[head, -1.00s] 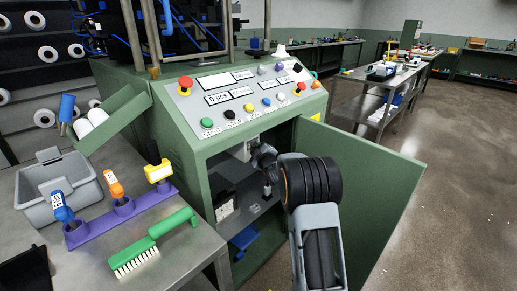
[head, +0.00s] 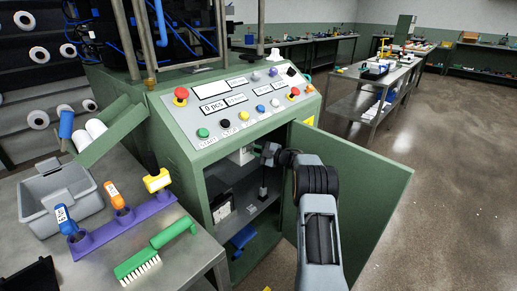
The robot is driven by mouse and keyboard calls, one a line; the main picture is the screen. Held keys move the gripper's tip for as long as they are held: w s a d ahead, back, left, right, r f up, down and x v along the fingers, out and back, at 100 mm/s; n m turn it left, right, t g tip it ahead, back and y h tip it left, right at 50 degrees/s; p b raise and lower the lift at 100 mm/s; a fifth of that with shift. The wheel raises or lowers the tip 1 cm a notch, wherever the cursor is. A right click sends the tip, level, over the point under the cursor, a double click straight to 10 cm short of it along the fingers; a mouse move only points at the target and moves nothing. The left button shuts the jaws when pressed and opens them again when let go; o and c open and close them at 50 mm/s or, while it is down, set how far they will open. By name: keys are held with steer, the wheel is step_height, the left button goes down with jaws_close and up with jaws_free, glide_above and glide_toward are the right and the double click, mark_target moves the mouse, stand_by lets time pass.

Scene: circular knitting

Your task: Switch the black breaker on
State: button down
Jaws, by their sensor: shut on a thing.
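The green machine cabinet (head: 183,172) stands open in the head view, its door (head: 362,190) swung out to the right. My arm reaches in through the opening. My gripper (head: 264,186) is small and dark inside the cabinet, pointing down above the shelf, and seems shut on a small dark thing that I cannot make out. A white-and-black unit (head: 222,207) stands at the left inside the cabinet. A pale box (head: 243,155) is on the inner wall beside my wrist. I cannot pick out the black breaker with certainty; the dim interior and my arm hide part of it.
The sloped panel (head: 215,138) above the opening carries buttons and red knobs. A steel table at the left holds a grey bin (head: 33,205), a purple tool rack (head: 95,243) and a green brush (head: 165,246). The floor (head: 445,230) right of the door is clear.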

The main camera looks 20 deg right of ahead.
steer(key=shift+w+d+r+n+g+y, duration=0.1)
steer(key=shift+w+n+g+y, duration=0.05)
steer(key=shift+n+g+y, duration=0.3)
steer(key=shift+w+d+r+n+g+y, duration=0.1)
steer(key=shift+n+g+y, duration=0.25)
steer(key=shift+g+y, duration=0.1)
steer(key=shift+n, duration=0.3)
steer(key=c, duration=1.1)
jaws_free()
steer(key=shift+w+f, duration=0.1)
steer(key=shift+o, duration=0.2)
